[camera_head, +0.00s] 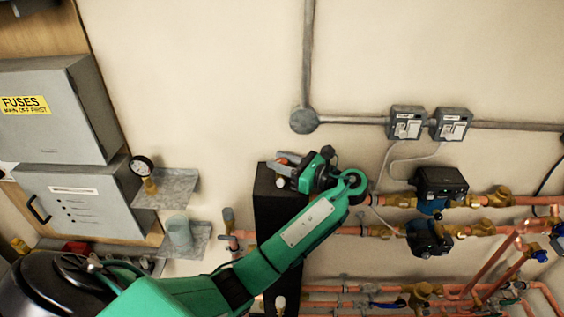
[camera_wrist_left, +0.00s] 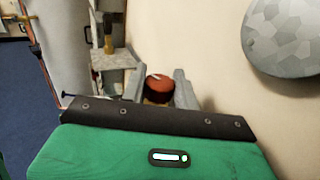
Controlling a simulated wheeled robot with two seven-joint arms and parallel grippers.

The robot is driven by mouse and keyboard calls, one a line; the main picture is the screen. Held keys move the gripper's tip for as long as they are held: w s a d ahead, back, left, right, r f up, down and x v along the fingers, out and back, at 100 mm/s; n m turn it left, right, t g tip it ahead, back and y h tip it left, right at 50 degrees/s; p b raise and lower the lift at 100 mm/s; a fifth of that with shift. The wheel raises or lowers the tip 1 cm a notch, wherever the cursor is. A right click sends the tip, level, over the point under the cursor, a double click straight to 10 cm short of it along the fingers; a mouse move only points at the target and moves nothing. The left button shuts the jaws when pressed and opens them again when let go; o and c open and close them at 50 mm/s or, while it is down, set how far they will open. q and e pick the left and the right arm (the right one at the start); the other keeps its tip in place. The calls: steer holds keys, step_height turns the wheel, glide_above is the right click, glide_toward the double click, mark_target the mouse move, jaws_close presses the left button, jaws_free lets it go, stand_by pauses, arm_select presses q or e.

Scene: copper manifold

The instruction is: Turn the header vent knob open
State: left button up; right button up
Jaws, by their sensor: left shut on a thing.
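The header vent knob (camera_wrist_left: 158,84) is a round red knob with a pale mark on top, seen in the left wrist view. My left gripper (camera_wrist_left: 161,92) has a grey finger on each side of it and is shut on it. In the head view, my left gripper (camera_head: 287,170) is at the top of a tall black header (camera_head: 272,215) by the wall. Only a small orange-red part of the knob (camera_head: 282,161) shows there, and the fingers hide the rest. My right gripper is in neither view.
Copper pipes with blue-and-black pumps (camera_head: 438,184) run along the wall at right. Two grey switch boxes (camera_head: 407,122) hang above them. At left are grey fuse boxes (camera_head: 45,135) and small shelves with a gauge (camera_head: 143,168) and a cup (camera_head: 180,233).

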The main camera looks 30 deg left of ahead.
arm_select(q)
steer(key=shift+r+g, duration=0.15)
steer(key=shift+g, duration=0.15)
steer(key=o, duration=0.9)
steer(key=shift+a, duration=0.1)
steer(key=shift+o, duration=0.2)
steer(key=shift+d, duration=0.3)
steer(key=w+d+b, duration=0.1)
steer(key=d+b, duration=0.5)
steer(key=d, duration=0.7)
steer(key=shift+w, duration=0.3)
steer(key=shift+d, duration=0.15)
